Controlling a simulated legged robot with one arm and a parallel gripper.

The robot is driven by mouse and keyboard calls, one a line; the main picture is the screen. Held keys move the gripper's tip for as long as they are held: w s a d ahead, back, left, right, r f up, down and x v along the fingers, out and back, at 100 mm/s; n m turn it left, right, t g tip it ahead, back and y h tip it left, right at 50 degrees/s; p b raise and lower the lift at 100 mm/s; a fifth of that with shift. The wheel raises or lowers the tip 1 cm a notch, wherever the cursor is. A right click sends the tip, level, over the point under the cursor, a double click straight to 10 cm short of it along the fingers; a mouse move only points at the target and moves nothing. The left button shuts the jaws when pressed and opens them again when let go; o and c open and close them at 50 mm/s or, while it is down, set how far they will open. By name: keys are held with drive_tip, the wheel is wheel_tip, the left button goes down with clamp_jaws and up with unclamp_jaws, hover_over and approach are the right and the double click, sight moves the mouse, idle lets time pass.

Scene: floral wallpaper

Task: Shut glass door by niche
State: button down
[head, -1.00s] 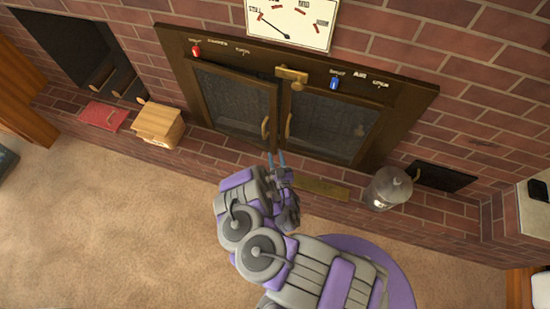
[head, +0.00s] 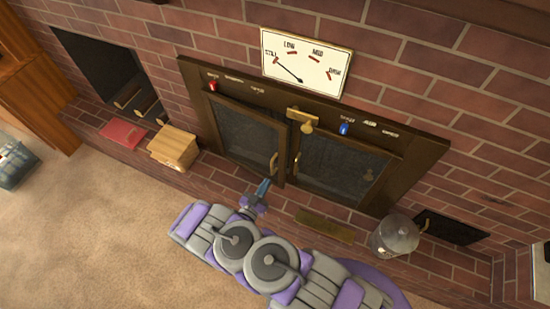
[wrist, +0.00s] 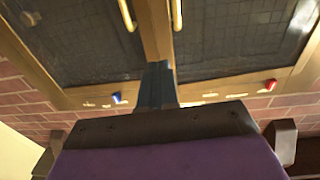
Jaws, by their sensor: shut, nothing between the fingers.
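The left glass door (head: 245,135), on the side of the log niche (head: 105,75), has a brown frame and a brass handle (head: 273,162). It stands slightly ajar, its free edge out from the surround. The right glass door (head: 335,162) looks closed. My gripper (head: 264,186) is shut and empty, in front of the left door's lower free corner; contact cannot be told. In the upside-down wrist view, the blue-grey fingers (wrist: 157,72) point at the frame between the doors, and the left door (wrist: 235,40) shows on the right.
A brass latch (head: 302,120) sits above the doors between a red knob (head: 212,86) and a blue knob (head: 344,129). A wooden box (head: 173,147), a red book (head: 125,133) and a glass jar (head: 394,236) stand on the brick ledge.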

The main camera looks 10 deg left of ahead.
drive_tip(key=h+b, duration=0.1)
drive_tip(key=b, duration=0.2)
approach(285, 156)
drive_tip(key=shift+m+g, duration=0.4)
drive_tip(key=x, duration=0.6)
drive_tip(key=shift+w+d+r, duration=0.1)
drive_tip(key=shift+w+r, duration=0.1)
drive_tip(key=shift+w, duration=0.1)
drive_tip(key=shift+w+d, duration=0.1)
drive_tip(key=shift+d, duration=0.05)
drive_tip(key=x, duration=0.2)
drive_tip(key=shift+w+d, duration=0.2)
drive_tip(key=shift+w, duration=0.15)
